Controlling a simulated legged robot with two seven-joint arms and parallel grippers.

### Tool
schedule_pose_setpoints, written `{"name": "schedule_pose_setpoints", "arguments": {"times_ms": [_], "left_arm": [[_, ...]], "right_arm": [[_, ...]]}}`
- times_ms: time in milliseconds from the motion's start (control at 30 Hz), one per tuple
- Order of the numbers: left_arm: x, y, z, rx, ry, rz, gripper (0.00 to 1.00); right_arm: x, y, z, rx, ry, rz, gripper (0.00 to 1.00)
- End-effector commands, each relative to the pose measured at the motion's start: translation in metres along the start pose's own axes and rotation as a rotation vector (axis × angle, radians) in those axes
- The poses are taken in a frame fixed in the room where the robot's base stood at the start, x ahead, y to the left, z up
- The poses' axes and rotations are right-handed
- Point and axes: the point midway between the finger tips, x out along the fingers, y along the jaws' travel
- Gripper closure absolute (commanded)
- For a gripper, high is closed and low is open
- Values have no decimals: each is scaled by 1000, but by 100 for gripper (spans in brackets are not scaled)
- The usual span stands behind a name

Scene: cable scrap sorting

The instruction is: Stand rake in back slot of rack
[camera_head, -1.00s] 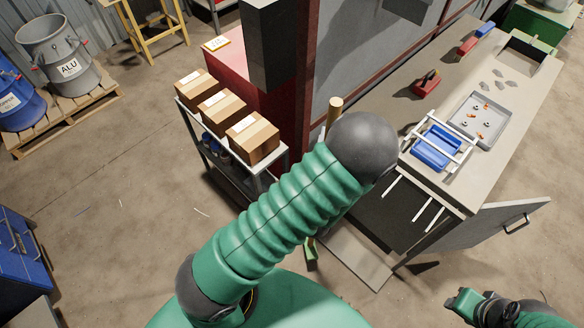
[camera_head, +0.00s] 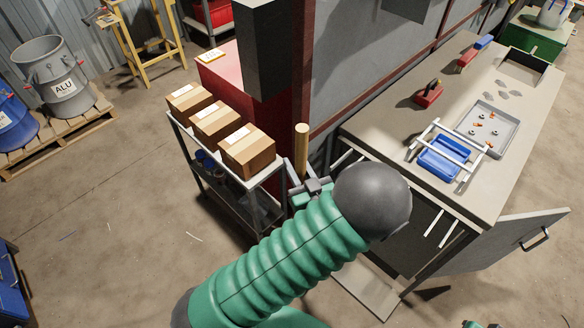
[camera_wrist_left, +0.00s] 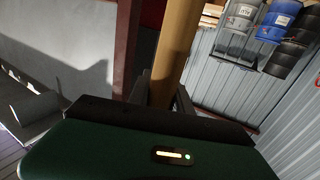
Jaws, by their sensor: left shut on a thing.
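The rake's round wooden handle (camera_head: 301,150) stands roughly upright in the head view; its head is hidden below. My left gripper (camera_head: 303,190) is shut on this handle, between the box shelf and the workbench. In the left wrist view the handle (camera_wrist_left: 177,45) rises between the two fingers (camera_wrist_left: 160,95), leaning slightly. White bars (camera_head: 434,224) stick out from the front side of the bench and look like the rack; my left arm hides part of them. I cannot make out the back slot clearly. Of my right gripper, only a green bit (camera_head: 470,324) shows at the bottom edge.
A shelf with several cardboard boxes (camera_head: 247,150) stands close left of the handle, and a dark red post (camera_head: 303,80) behind it. The workbench (camera_head: 390,135) carries a blue tray (camera_head: 444,158) and a grey tray (camera_head: 505,127). Its door (camera_head: 500,245) hangs open.

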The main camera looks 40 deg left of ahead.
Motion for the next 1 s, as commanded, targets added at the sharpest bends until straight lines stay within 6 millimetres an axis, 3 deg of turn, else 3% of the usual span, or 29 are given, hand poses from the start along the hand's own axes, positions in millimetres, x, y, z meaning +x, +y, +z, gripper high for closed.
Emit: {"name": "schedule_pose_setpoints", "arguments": {"times_ms": [833,1000], "left_arm": [[23,54,-1,-3,5,-1,100],[23,55,-2,0,4,0,100]], "right_arm": [[11,0,3,0,0,0,64],[10,0,2,0,0,0,64]]}}
